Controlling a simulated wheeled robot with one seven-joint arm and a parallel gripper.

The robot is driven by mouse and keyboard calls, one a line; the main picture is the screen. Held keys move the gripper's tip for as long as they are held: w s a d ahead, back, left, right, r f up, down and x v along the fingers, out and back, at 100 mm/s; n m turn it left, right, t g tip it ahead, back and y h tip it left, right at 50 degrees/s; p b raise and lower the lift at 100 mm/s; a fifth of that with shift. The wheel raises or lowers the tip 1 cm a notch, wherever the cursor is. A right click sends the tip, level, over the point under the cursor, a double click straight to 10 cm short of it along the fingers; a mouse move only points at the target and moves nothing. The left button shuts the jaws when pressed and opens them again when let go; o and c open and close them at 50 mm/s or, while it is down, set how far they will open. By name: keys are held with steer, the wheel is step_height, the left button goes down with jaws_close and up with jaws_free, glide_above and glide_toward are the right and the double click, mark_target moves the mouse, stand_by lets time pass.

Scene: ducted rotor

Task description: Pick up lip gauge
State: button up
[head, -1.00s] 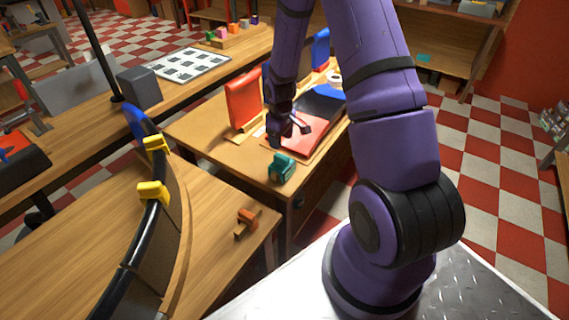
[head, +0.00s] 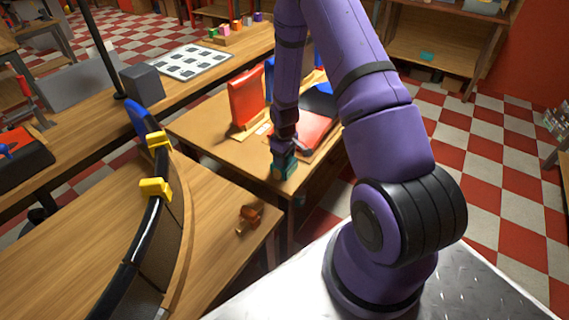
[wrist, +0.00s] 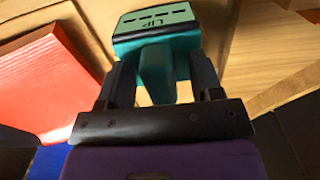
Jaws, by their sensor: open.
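The lip gauge is a teal block with a pale green top face marked "LIP", seen large in the wrist view (wrist: 157,28). In the head view the lip gauge (head: 284,166) stands near the front corner of the middle table, partly hidden by my arm. My gripper (wrist: 163,80) is open, its two dark fingers on either side of the narrower teal part below the labelled top. I cannot tell whether the fingers touch it. In the head view my gripper (head: 284,150) is right at the gauge.
A red panel (head: 247,103) stands upright behind the gauge, and a red flat piece (head: 318,128) lies to the right. An orange-brown clamp-like item (head: 249,217) lies on the near table. The curved black-edged duct section (head: 150,235) with yellow clamps (head: 155,188) stands at left.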

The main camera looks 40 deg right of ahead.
steer(key=shift+c, duration=0.4)
steer(key=c, duration=1)
steer(key=shift+r, duration=0.2)
steer(key=shift+r, duration=7.35)
